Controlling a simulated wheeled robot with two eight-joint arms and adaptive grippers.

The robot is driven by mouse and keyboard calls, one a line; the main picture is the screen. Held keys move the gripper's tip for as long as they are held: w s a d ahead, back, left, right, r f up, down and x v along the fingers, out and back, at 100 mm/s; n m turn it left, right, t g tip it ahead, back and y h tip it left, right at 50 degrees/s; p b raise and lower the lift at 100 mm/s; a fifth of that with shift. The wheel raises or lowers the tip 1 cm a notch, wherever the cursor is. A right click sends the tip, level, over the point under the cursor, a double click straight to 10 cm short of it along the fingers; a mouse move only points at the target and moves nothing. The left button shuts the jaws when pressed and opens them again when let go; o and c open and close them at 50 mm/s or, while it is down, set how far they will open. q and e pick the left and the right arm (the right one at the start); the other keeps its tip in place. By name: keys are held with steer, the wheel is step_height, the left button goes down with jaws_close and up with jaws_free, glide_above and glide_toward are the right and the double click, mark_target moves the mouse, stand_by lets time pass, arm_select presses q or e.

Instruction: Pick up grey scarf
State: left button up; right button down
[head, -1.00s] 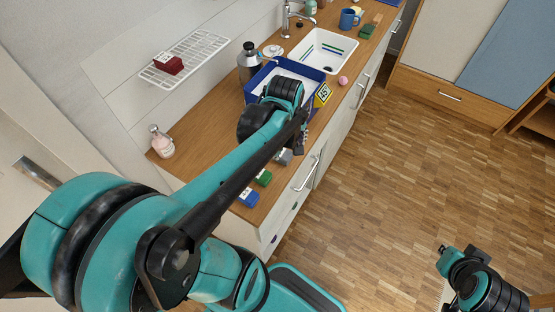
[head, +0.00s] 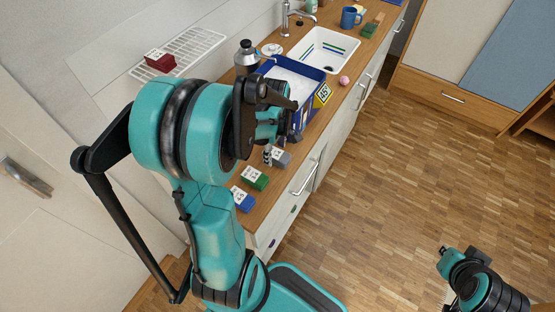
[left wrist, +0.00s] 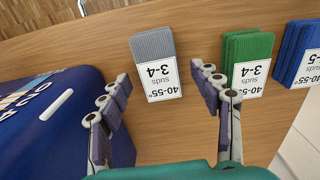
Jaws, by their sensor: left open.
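The grey scarf (head: 281,158) is a small folded grey cloth with a white label, lying on the wooden counter near its front edge. In the left wrist view the scarf (left wrist: 154,45) lies ahead of my left gripper (left wrist: 160,76), roughly between the lines of its two fingers. The fingers are apart and nothing is held. In the head view my left gripper (head: 281,146) is low over the counter by the scarf, partly hidden by my arm. My right gripper (head: 447,258) is at the lower right above the floor, far from the counter; its fingers cannot be made out.
A green cloth (left wrist: 245,55) and a blue cloth (left wrist: 300,50) with similar labels lie beside the scarf. A blue bin (left wrist: 50,120) stands on its other side. A sink (head: 325,50), blue mug (head: 350,17) and pink ball (head: 344,80) are farther along the counter.

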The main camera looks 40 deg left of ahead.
arm_select(q)
steer(key=shift+f, duration=0.45)
steer(key=shift+r, duration=0.1)
steer(key=c, duration=1.2)
steer(key=shift+r, duration=0.1)
steer(key=shift+c, duration=0.2)
